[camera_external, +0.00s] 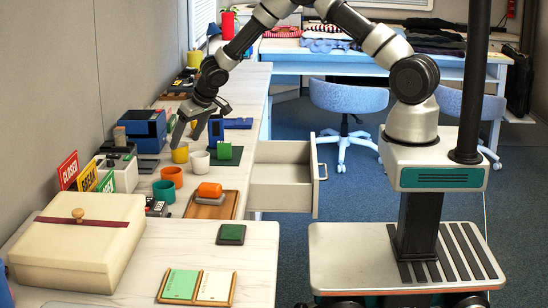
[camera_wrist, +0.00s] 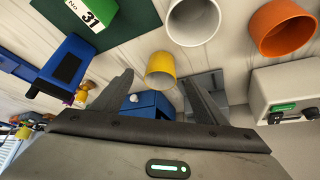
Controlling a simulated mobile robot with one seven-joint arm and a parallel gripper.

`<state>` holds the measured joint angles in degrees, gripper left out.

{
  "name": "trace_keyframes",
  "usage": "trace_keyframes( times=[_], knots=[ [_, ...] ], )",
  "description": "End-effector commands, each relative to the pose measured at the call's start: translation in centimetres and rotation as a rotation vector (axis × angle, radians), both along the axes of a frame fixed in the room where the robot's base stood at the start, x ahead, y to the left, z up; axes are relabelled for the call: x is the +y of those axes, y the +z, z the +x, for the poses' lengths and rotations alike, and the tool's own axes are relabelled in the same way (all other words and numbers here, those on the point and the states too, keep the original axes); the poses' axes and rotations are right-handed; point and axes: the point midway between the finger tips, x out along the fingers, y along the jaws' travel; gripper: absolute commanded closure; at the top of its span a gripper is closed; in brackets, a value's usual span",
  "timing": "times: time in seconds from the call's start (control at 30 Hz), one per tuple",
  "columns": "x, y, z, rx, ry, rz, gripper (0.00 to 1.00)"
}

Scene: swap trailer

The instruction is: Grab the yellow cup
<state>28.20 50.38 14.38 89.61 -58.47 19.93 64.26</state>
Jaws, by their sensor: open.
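The yellow cup (camera_external: 180,153) stands on the long counter, left of a white cup (camera_external: 199,162) and close to it. My gripper (camera_external: 187,134) is just above and around the yellow cup's near space in the external view, pointing down. In the wrist view the yellow cup (camera_wrist: 161,70) shows ahead, roughly between the two spread fingers of my gripper (camera_wrist: 158,82). The fingers are open and hold nothing. Whether either finger touches the cup cannot be told.
An orange cup (camera_external: 172,176), a green cup (camera_external: 164,191) and a wooden tray (camera_external: 226,207) with an orange roll stand nearer. A blue box (camera_external: 143,128) is left of my gripper. An open drawer (camera_external: 283,186) juts out at the right.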

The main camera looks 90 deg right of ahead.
Motion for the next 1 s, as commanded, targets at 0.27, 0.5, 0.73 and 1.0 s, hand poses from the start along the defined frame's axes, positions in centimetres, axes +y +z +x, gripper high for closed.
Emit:
trace_keyframes(
  times=[0.27,0.5,0.73,1.0],
  knots=[
    [-1.1,-2.3,1.9,0.001,-0.003,0.003,0.33],
    [-1.8,-4.1,3.0,-0.001,-0.001,0.0,0.33],
    [-1.8,-4.1,3.0,0.0,0.0,-0.001,0.37],
    [-1.8,-4.1,3.0,0.0,0.0,-0.001,0.79]
  ],
)
